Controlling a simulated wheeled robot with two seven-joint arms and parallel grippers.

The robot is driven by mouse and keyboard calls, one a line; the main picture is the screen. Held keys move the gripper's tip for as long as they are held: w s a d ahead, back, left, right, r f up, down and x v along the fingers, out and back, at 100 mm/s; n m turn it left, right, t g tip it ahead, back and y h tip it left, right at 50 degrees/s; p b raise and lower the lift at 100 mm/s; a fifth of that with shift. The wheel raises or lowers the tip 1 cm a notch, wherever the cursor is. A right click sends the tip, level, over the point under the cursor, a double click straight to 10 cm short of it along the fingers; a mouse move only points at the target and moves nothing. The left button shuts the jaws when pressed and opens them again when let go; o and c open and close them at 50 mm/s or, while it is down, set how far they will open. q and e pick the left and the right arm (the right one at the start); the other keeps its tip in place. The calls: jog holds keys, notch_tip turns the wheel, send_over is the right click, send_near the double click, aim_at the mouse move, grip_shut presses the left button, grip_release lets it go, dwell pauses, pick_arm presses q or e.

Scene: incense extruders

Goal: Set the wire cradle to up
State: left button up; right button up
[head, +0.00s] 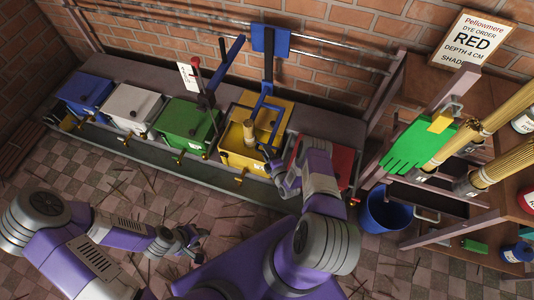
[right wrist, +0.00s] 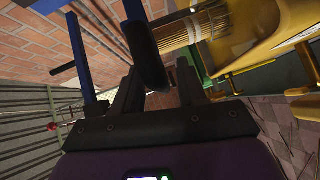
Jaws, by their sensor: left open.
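A blue bar frame (head: 267,103), which may be the wire cradle, stands over the yellow box (head: 236,158). A blue bar (right wrist: 82,50) shows at left there. My left gripper (head: 193,240) is open and empty, low over the floor.
Green (head: 187,122), white (head: 130,108) and blue (head: 84,90) boxes stand left along the trough; a red box (head: 341,161) stands right. A blue bucket (head: 385,212) and shelf with a green glove (head: 418,145) are further right. A sign (head: 473,40) reads RED, depth 4 cm.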

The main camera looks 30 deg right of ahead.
grip_shut()
notch_tip(320, 180, up, 15)
jog(key=p, duration=1.2)
jog(key=shift+p, duration=0.3)
jog(key=shift+f, duration=0.15)
jog(key=shift+o, duration=0.4)
grip_release()
jog(key=s+r+p, duration=0.1)
jog(key=s, duration=0.6)
jog(key=shift+s+a+p, duration=0.25)
jog(key=shift+a+p, duration=0.05)
jog(key=shift+p, duration=0.1)
